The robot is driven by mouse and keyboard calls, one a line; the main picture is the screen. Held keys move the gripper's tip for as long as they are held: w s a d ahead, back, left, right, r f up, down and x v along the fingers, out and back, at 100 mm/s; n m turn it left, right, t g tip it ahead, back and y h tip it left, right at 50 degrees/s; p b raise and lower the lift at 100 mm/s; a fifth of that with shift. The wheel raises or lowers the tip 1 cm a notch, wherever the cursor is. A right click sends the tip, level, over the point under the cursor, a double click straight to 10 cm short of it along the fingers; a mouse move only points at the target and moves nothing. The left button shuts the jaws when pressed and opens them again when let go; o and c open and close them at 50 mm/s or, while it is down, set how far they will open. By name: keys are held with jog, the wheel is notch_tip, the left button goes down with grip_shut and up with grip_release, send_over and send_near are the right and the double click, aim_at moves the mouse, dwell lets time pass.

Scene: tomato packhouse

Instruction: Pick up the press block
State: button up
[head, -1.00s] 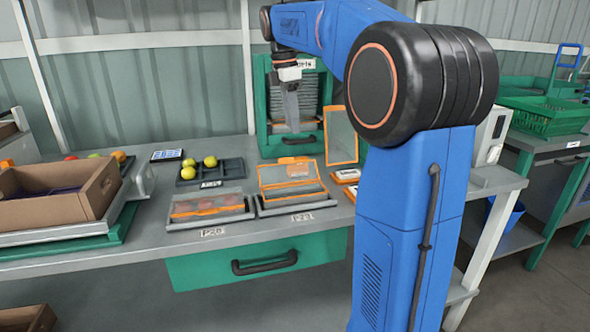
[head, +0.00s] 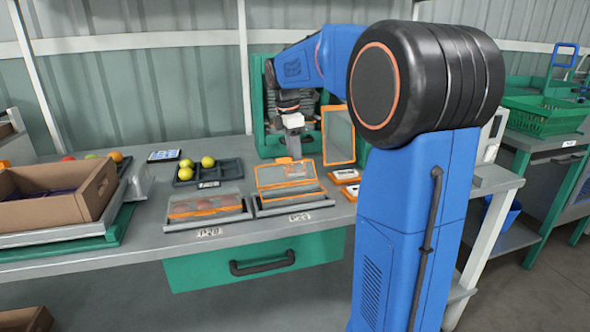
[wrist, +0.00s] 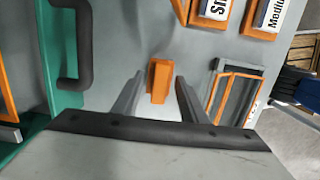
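A small orange block, which I take to be the press block (wrist: 159,82), stands on the grey counter in the wrist view. My gripper (wrist: 159,77) is open, with one finger on each side of the block and a visible gap on both sides. Whether the fingertips are down at its height I cannot tell. In the head view my gripper (head: 295,166) points down in front of the green press, behind the open orange-framed lid.
The orange-framed lid (head: 285,175) of an open tray stands close in front of my gripper. An upright orange-framed panel (head: 338,135) is to its right. Orange-framed label blocks (wrist: 212,12) lie nearby. The green press has a dark handle (wrist: 84,50).

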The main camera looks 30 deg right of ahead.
jog(key=shift+f, duration=0.3)
jog(key=shift+c, duration=0.6)
grip_shut()
notch_tip(320, 180, up, 10)
jog(key=shift+r, duration=0.1)
jog(key=c, duration=0.9)
grip_release()
